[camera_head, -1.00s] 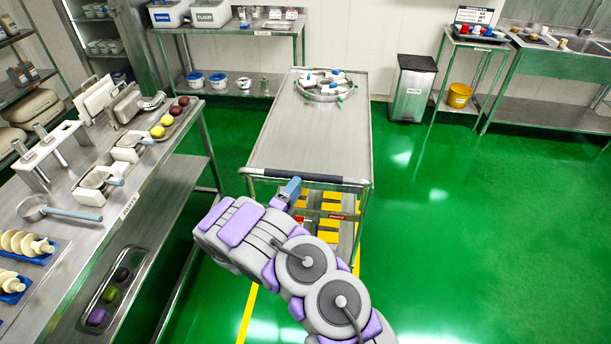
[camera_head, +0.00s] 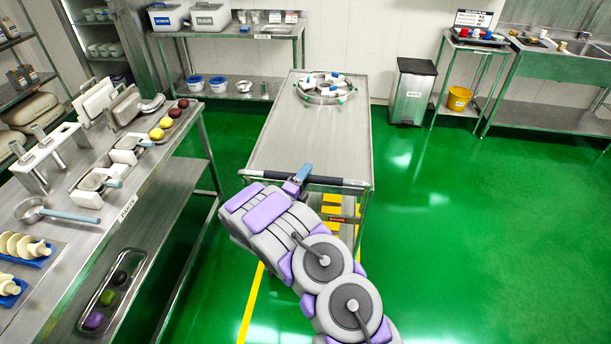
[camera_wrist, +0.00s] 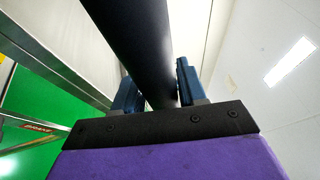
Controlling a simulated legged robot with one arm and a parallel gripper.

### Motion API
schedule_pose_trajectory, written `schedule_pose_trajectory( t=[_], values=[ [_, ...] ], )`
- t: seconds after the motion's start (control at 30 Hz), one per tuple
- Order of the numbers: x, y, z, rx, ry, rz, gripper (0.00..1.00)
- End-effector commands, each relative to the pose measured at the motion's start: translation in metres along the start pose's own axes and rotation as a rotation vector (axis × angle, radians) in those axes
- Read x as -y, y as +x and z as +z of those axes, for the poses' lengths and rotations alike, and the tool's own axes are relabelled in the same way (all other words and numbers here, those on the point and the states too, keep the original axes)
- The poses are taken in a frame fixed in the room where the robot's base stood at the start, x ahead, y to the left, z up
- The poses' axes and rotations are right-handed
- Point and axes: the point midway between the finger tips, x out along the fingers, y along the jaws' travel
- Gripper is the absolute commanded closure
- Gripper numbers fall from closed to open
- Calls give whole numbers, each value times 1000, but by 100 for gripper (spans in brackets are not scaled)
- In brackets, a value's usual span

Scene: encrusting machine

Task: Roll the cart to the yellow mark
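The steel cart (camera_head: 310,130) stands in the middle of the floor, its dark push bar (camera_head: 345,181) towards me. My gripper (camera_head: 300,174) is at the left part of this bar. In the wrist view the bar (camera_wrist: 135,45) runs between the two blue fingers of my gripper (camera_wrist: 160,90). The fingers look very close to it, but I cannot tell whether they are clamped. A yellow line (camera_head: 249,305) runs along the floor left of my arm. Its far end is hidden by my arm and the cart.
A ring-shaped rack with white pieces (camera_head: 325,88) sits on the cart's far end. A parts table (camera_head: 115,205) stands close at left. A back table (camera_head: 235,34), a bin (camera_head: 411,92) and a sink bench (camera_head: 555,115) line the far wall. Green floor (camera_head: 470,220) is open at right.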

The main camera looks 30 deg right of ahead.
Motion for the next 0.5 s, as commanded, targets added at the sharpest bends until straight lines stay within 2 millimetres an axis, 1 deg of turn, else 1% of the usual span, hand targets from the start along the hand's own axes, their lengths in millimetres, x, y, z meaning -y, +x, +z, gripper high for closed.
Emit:
schedule_pose_trajectory(
  t=[0.03,0.07,0.4,0.5],
  values=[
    [0,0,0,0,0,0,64],
    [0,0,0,0,0,0,67],
    [-2,0,0,0,-1,2,100],
    [-2,0,0,0,-2,3,100]
  ],
)
